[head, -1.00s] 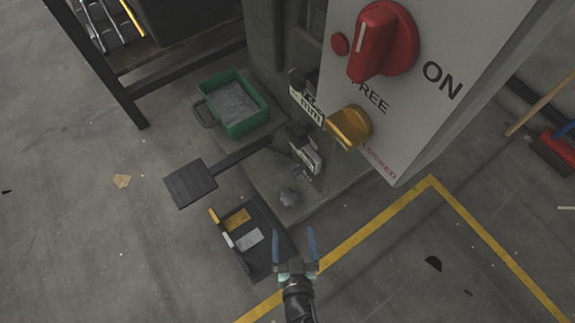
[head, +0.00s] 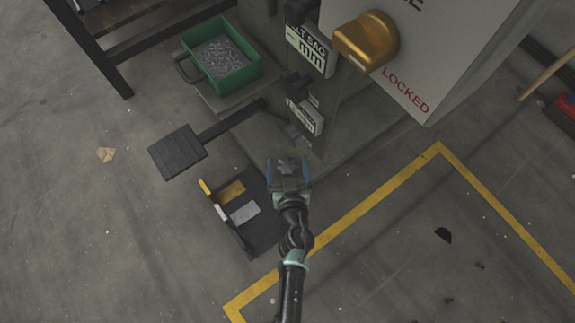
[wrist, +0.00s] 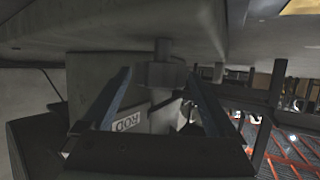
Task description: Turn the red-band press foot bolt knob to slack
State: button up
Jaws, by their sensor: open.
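The grey lobed foot bolt knob (head: 290,164) sits low at the front of the press base. My gripper (head: 289,167) is over it, with a blue finger on either side. In the wrist view the knob (wrist: 161,74) is on a short stem, between the tips of my open gripper (wrist: 158,78). I cannot tell whether either finger touches it. The press (head: 345,130) rises behind, with label plates on its front. No red band shows on it in these views.
A yellow knob (head: 366,41) marked LOCKED is on the panel above. A green bin (head: 255,72) of small parts stands on the base. A black pedal (head: 177,152) and a black tray (head: 262,236) lie to the left. Open floor is at right.

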jog(key=shift+w, duration=0.15)
jog(key=c, duration=1.4)
jog(key=shift+o, duration=0.2)
jog(key=shift+r+p, duration=0.15)
jog(key=shift+p, duration=0.4)
jog(key=shift+d+r+n+y+p, duration=0.1)
jog(key=shift+r+n+y+p, duration=0.05)
jog(key=shift+n+y+p, duration=0.65)
jog(key=shift+n+g+y+p, duration=0.4)
jog(key=shift+n+y+p, duration=0.2)
jog(key=shift+y+p, duration=0.2)
jog(key=shift+f+n+g+y, duration=0.3)
jog(key=shift+n+g+y, duration=0.2)
jog(key=shift+n+y, duration=0.6)
jog(key=shift+n+g+y+b, duration=0.6)
jog(key=shift+n+g+y, duration=0.3)
jog(key=shift+n+y, duration=0.4)
